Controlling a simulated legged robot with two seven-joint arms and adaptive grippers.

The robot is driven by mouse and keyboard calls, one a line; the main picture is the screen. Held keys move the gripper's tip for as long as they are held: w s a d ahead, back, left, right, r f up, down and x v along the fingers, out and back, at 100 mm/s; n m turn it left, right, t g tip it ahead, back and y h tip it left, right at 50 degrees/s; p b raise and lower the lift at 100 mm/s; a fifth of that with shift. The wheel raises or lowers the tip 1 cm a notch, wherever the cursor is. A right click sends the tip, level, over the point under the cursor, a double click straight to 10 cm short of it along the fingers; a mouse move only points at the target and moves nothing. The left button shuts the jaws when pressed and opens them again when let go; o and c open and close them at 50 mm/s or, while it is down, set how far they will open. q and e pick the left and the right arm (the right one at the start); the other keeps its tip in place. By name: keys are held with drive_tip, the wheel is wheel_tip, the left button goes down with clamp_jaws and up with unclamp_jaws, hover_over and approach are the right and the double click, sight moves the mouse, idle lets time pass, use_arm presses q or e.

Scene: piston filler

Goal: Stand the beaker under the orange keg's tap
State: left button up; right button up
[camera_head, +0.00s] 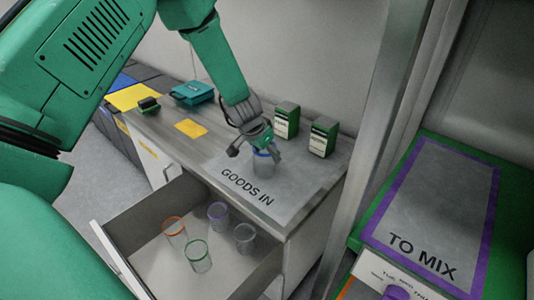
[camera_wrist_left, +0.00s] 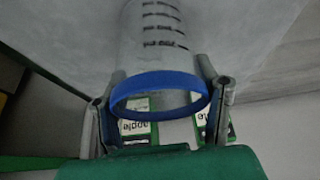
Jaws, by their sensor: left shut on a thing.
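A clear beaker with a blue rim (camera_head: 264,166) is at the grey GOODS IN mat. I cannot tell if its base touches the mat. My left gripper (camera_head: 259,148) is shut on it near the rim. In the left wrist view the blue rim (camera_wrist_left: 160,90) sits between the two fingers (camera_wrist_left: 160,112), and dark marks show on the beaker's wall. My right gripper is not in view. No orange keg or tap is clearly seen.
An open drawer (camera_head: 150,255) holds several beakers, with orange (camera_head: 174,232), green (camera_head: 198,257) and purple (camera_head: 218,216) rims among them. Two green-and-white boxes (camera_head: 286,121) (camera_head: 323,137) stand behind the mat. A post (camera_head: 385,110) separates the counter from the TO MIX surface (camera_head: 440,200).

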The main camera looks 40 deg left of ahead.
use_arm(q)
drive_tip(key=o, duration=1.2)
drive_tip(key=shift+o, duration=0.2)
drive_tip(key=p+v, duration=0.4)
drive_tip(key=v, duration=0.8)
drive_tip(key=s+d+f+g, duration=0.1)
drive_tip(key=s+d+f, duration=0.3)
drive_tip(key=s+f, duration=0.5)
drive_tip(key=s+d+f+g+y, duration=0.1)
drive_tip(key=s+d+f, duration=0.3)
drive_tip(key=s+f, duration=0.5)
drive_tip(key=s+g, duration=0.1)
drive_tip(key=s, duration=0.3)
drive_tip(key=shift+s+f+y, duration=0.25)
drive_tip(key=shift+s+y, duration=0.05)
drive_tip(key=shift+o, duration=0.6)
drive_tip(key=s+d+f+g+h, duration=0.1)
drive_tip(key=s+d, duration=0.2)
drive_tip(key=s, duration=0.5)
drive_tip(key=shift+d+f, duration=0.4)
drive_tip(key=shift+s+d, duration=0.1)
drive_tip(key=shift+s, duration=0.3)
